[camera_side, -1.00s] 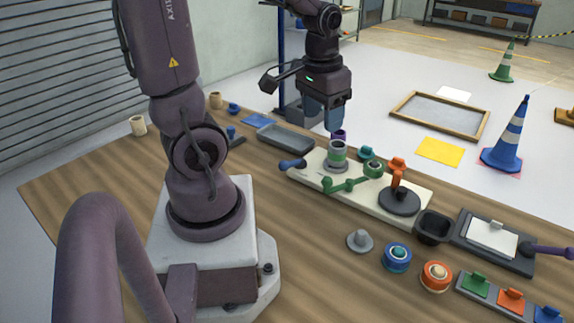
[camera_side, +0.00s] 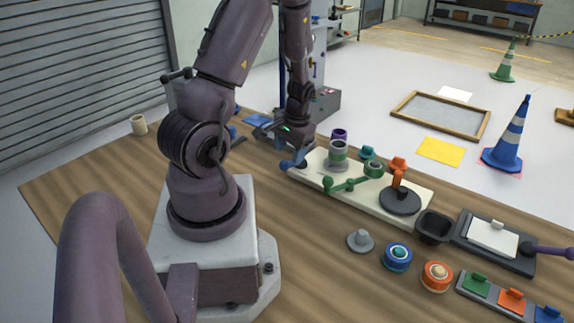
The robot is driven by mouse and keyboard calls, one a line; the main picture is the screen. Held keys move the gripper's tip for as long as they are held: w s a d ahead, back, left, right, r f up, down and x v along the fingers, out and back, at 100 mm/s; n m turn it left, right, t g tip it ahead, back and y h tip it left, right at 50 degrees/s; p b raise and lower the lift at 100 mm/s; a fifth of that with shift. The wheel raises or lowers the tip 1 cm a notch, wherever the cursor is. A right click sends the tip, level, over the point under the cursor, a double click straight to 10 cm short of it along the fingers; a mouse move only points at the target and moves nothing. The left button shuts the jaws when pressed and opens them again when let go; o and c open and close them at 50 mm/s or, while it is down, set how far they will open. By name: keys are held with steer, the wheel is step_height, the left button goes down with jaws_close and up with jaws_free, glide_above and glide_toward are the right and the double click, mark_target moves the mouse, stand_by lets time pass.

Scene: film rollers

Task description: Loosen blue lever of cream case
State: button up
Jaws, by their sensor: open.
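The cream case (camera_side: 335,189) is a long, low cream slab on the wooden table. It carries a grey-and-green roller, a green lever with ball ends, and an orange part on a dark disc. The blue lever (camera_side: 286,165) is at the case's left end; its rounded outer end shows and the rest is partly hidden by my gripper. My gripper (camera_side: 300,160) is open and points down at this lever. Its blue fingers overlap the lever in the picture; I cannot tell whether they touch it.
A grey knob (camera_side: 360,241), a blue roll (camera_side: 397,257) and an orange roll (camera_side: 436,276) stand in front of the case. A dark cup (camera_side: 434,228) and a clipboard tray (camera_side: 520,262) are to its right. The front middle of the table is clear.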

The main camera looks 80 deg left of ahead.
mark_target(287, 162)
steer(key=shift+s+a+f, duration=0.1)
steer(key=shift+a+f, duration=0.05)
steer(key=shift+f, duration=0.75)
steer(key=shift+s+a+f, duration=0.1)
steer(key=shift+s+f, duration=0.05)
steer(key=shift+f, duration=0.7)
steer(key=shift+s+a+f, duration=0.1)
steer(key=shift+a+f, duration=0.05)
steer(key=shift+f, duration=0.75)
steer(key=shift+c, duration=0.4)
jaws_close()
